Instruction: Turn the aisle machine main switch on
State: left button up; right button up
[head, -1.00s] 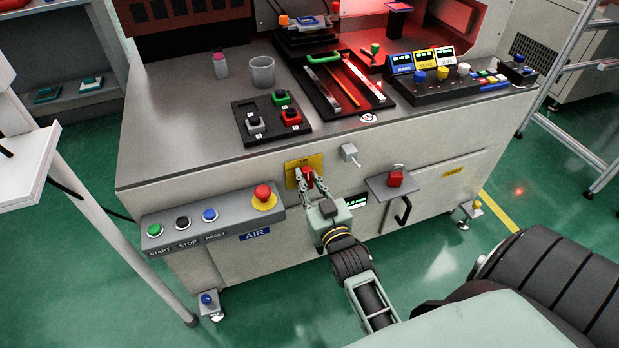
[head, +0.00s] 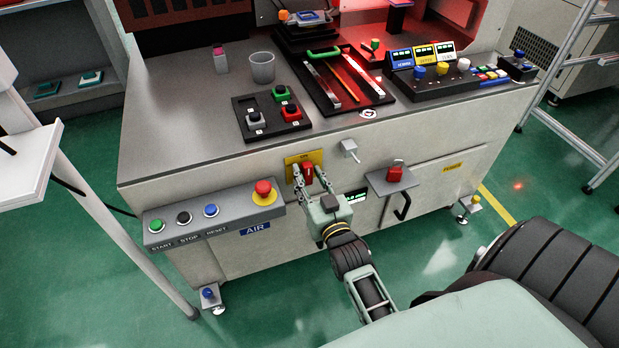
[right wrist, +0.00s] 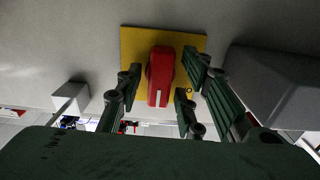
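The main switch is a red rotary handle (head: 309,172) on a yellow plate (head: 291,161) on the machine's front. The handle stands upright, its white mark toward the top. My right gripper (head: 308,180) is at the switch, with fingers on both sides of the handle. In the right wrist view the red handle (right wrist: 160,72) lies between the open fingers of the right gripper (right wrist: 160,82), with gaps on both sides. The yellow plate (right wrist: 135,40) is behind it. My left gripper is not in view.
A grey button panel (head: 225,222) with a red mushroom button (head: 263,188) juts out left of the switch. A small grey box (head: 349,148) is to its upper right. A shelf (head: 379,184) with a red padlock-like piece (head: 395,173) juts out at right.

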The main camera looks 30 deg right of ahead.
jog(key=shift+s, duration=0.1)
jog(key=v, duration=0.7)
jog(key=shift+s, duration=0.15)
dwell(0.6)
